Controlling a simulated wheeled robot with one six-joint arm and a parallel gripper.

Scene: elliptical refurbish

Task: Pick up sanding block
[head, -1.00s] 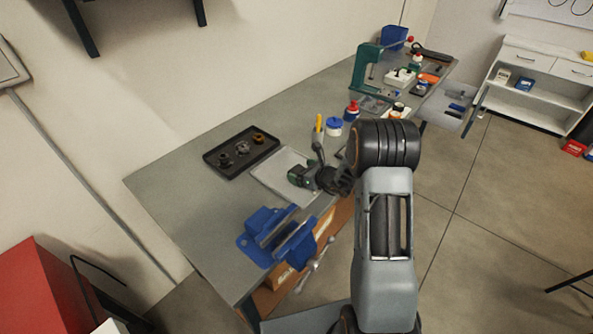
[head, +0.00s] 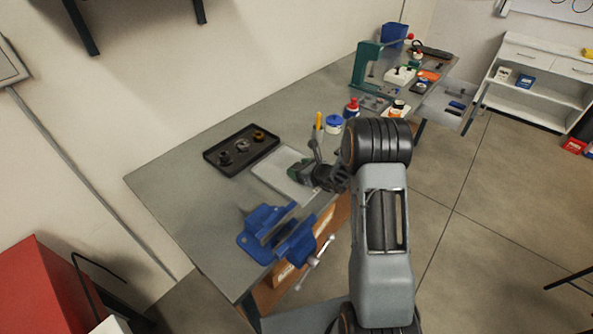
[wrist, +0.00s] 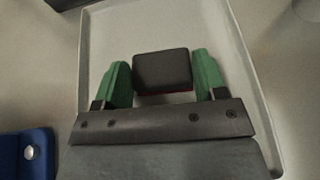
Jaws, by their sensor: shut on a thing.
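The sanding block (wrist: 162,70) is a dark grey block with a red lower edge. In the wrist view it sits between the green fingers of my gripper (wrist: 163,80), which is shut on it. A pale, shallow tray (wrist: 100,35) lies beneath and around it in that view; I cannot tell how far the block is above the tray floor. In the head view my gripper (head: 302,172) is over the tray (head: 270,180) on the grey bench, and the block is hidden there.
A blue vise (head: 268,232) stands at the front bench edge, left of my arm. A black tray with ring-shaped parts (head: 213,158) lies behind. A blue-lidded jar (head: 333,126), a red-topped bottle (head: 351,110) and a green press (head: 367,68) stand farther along. The bench's left end is clear.

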